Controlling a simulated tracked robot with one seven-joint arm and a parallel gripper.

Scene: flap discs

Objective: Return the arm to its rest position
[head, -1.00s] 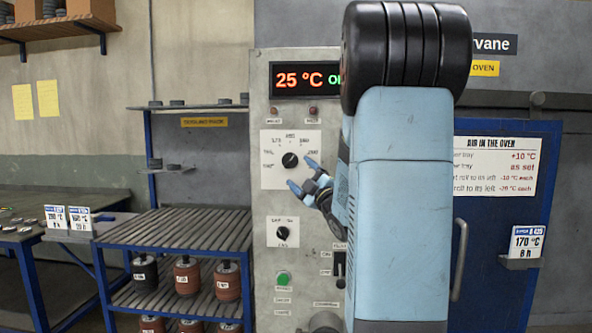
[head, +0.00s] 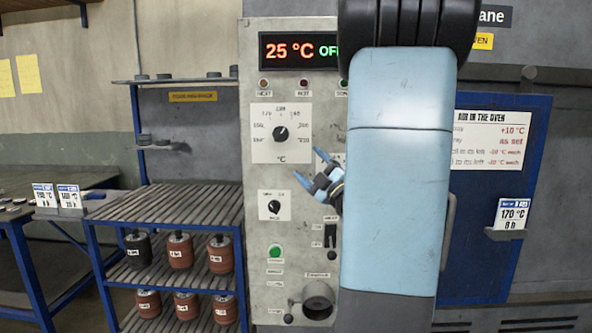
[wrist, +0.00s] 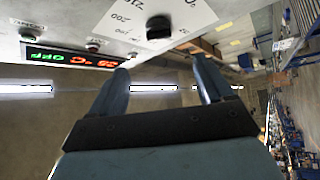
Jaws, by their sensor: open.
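My gripper (head: 309,167) is open and empty in front of the oven's control panel (head: 263,180), just right of the temperature dial (head: 280,134). Its two blue fingers point left and up; I see no contact with the panel. In the wrist view the fingers (wrist: 160,85) stand apart with nothing between them, and the dial's black knob (wrist: 159,28) shows beyond them. My blue arm covers the right part of the panel. The display (head: 300,50) reads 25 °C and a partly hidden green word; in the wrist view that word reads OFF.
A blue rack (head: 165,205) with several labelled rolls stands left of the panel. A table (head: 20,190) with card holders is at far left. Right of my arm are the blue oven door (head: 480,260), its handle and a 170 °C, 8 h card (head: 512,214).

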